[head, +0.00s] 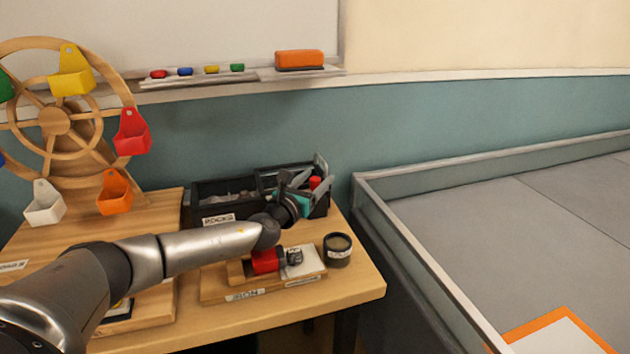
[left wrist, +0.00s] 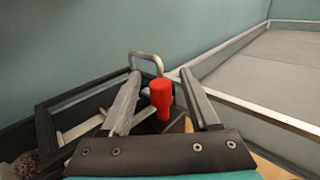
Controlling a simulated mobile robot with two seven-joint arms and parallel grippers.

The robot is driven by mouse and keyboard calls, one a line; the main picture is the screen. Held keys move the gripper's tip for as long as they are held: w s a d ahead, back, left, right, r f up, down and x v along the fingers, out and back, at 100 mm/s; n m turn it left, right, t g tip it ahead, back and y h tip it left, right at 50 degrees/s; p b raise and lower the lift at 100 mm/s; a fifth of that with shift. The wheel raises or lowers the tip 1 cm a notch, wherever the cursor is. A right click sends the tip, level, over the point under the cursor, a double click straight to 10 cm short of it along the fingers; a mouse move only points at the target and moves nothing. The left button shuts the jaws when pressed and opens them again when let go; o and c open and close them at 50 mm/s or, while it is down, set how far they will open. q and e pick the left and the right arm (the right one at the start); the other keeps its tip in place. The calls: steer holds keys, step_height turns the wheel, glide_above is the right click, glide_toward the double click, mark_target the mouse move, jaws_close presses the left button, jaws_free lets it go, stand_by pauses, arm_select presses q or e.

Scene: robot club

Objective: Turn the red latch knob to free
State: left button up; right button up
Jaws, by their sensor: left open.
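The red latch knob (head: 315,183) stands at the right end of a black box (head: 217,220) labelled ROCKS. It shows as an upright red cylinder with a wider top in the left wrist view (left wrist: 161,97). My left gripper (head: 321,177) is open over that end of the box. In the left wrist view its two fingers (left wrist: 160,74) lie on either side of the knob, with gaps visible on both sides. I cannot tell how far the fingertips are above or beyond it. My right gripper is not in view.
A metal loop (left wrist: 147,58) rises behind the knob. A wooden stand (head: 245,294) with a red block (head: 265,261) and a dark round cup (head: 337,250) are in front of the box. A wooden wheel (head: 55,121) with colored buckets stands left. A walled grey arena (head: 480,215) lies right.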

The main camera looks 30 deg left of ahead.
arm_select(q)
steer(key=shift+c, duration=0.3)
jaws_close()
stand_by(0.3)
